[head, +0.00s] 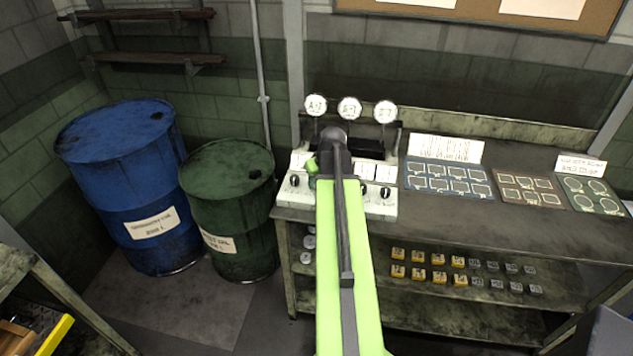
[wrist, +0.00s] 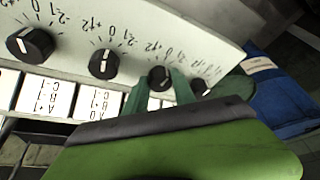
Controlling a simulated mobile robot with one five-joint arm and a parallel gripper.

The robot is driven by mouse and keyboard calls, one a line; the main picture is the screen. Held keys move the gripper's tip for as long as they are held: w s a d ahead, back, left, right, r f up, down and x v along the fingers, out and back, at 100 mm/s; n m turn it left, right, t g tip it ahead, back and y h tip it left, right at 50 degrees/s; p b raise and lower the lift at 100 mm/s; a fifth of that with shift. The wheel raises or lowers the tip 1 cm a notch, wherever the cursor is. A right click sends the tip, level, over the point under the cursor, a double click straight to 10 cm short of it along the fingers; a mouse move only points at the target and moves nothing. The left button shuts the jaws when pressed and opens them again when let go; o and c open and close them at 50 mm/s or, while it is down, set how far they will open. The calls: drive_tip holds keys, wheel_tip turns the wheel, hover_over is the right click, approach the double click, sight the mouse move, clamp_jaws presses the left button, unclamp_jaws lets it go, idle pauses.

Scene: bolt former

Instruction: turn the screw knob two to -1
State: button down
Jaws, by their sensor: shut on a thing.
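The bolt former's white panel (wrist: 180,40) carries a row of black knobs with printed scales around them. In the wrist view my gripper (wrist: 162,84) has its green fingers on either side of one knob (wrist: 160,75), the third from the left there, and is shut on it. The fingers hide the lower part of this knob, and its pointer setting cannot be read clearly. In the head view the panel (head: 299,160) stands on the bench, and my arm hides the held knob. A green part of my gripper (head: 312,168) shows at the panel's left.
In the wrist view two free knobs (wrist: 104,63) (wrist: 30,44) lie left of the held one, and one (wrist: 199,86) lies close on its right. Three round gauges (head: 349,108) rise behind the panel. A blue barrel (head: 120,190) and a green barrel (head: 228,200) stand left.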

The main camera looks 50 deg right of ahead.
drive_tip(key=shift+m+g+h, duration=0.4)
drive_tip(key=shift+m+h, duration=0.4)
drive_tip(key=shift+m, duration=1.3)
drive_tip(key=c, duration=1)
unclamp_jaws()
drive_tip(key=shift+c, duration=0.2)
drive_tip(key=shift+r, duration=0.1)
